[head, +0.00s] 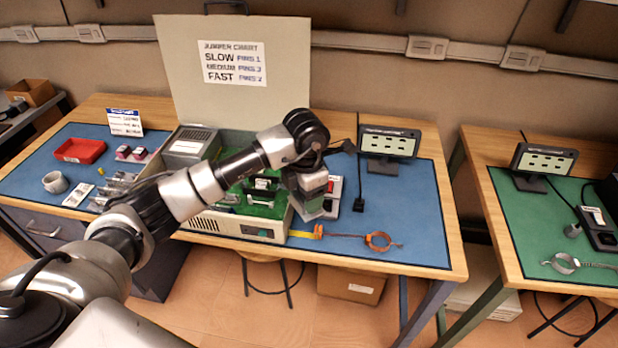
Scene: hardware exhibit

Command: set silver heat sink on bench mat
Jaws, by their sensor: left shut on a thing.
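My left gripper (316,196) reaches in from the left, over the right edge of the open computer case (235,228). It is shut on a small silver-grey block that looks like the silver heat sink; the gripper hides most of it, and I cannot tell whether it touches the mat. The blue bench mat (415,225) covers the bench top around the case, with bare space to the right of the gripper. My right gripper is not in view.
A small display (389,142) stands at the back right. A red tray (80,150), a grey cup (55,182) and metal parts (112,190) sit at left. The case lid (238,85) stands open. Another bench has a green mat (535,225).

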